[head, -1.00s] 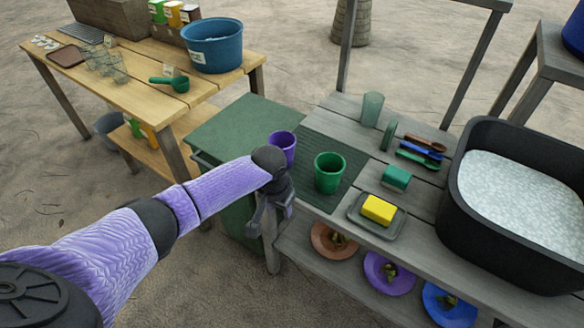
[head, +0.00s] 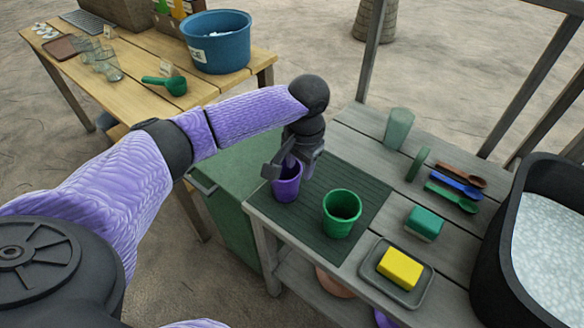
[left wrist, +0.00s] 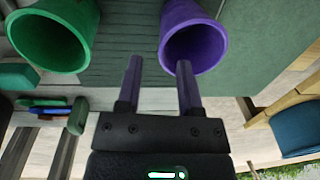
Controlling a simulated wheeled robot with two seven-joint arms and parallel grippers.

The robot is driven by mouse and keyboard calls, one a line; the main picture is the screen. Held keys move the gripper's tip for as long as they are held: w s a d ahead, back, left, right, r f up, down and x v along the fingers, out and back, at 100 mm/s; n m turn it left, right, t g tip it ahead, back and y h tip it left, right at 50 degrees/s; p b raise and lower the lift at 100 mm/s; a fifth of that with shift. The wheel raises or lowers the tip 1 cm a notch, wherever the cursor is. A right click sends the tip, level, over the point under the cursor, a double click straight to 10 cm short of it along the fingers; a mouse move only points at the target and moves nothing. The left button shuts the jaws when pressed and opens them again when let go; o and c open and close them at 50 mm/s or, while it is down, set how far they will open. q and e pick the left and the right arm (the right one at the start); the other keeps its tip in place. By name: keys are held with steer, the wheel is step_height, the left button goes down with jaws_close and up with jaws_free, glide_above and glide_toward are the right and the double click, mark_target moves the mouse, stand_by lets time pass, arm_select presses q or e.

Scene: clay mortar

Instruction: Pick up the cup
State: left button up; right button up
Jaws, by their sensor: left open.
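A purple cup (head: 286,187) stands upright on the dark green ribbed mat (head: 300,222), at its left corner. A green cup (head: 341,214) stands upright to its right on the same mat. My left gripper (head: 284,160) is open and empty at the purple cup's rim, partly hiding it. In the left wrist view the two fingers (left wrist: 158,64) point toward the purple cup (left wrist: 194,38). One fingertip overlaps its rim, and the other shows left of it. I cannot tell whether they touch. The green cup (left wrist: 55,35) is at upper left there. My right gripper is not in view.
A yellow sponge (head: 400,268) on a grey tray (head: 386,286), a green block (head: 424,222), several spoons (head: 455,187) and a pale green glass (head: 398,129) stand right of the mat. A black basin (head: 497,245) is at far right. A wooden table (head: 130,88) stands at left.

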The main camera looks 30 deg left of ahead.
mark_target(293, 199)
arm_select(q)
steer(key=f+b, duration=0.1)
steer(key=f, duration=0.1)
steer(key=f+b, duration=0.2)
steer(key=f, duration=0.1)
steer(key=a+f+b, duration=0.1)
steer(key=f, duration=0.2)
steer(key=shift+s+f, duration=0.1)
steer(key=shift+s, duration=0.05)
steer(key=shift+r, duration=0.2)
steer(key=shift+c, duration=0.9)
jaws_close()
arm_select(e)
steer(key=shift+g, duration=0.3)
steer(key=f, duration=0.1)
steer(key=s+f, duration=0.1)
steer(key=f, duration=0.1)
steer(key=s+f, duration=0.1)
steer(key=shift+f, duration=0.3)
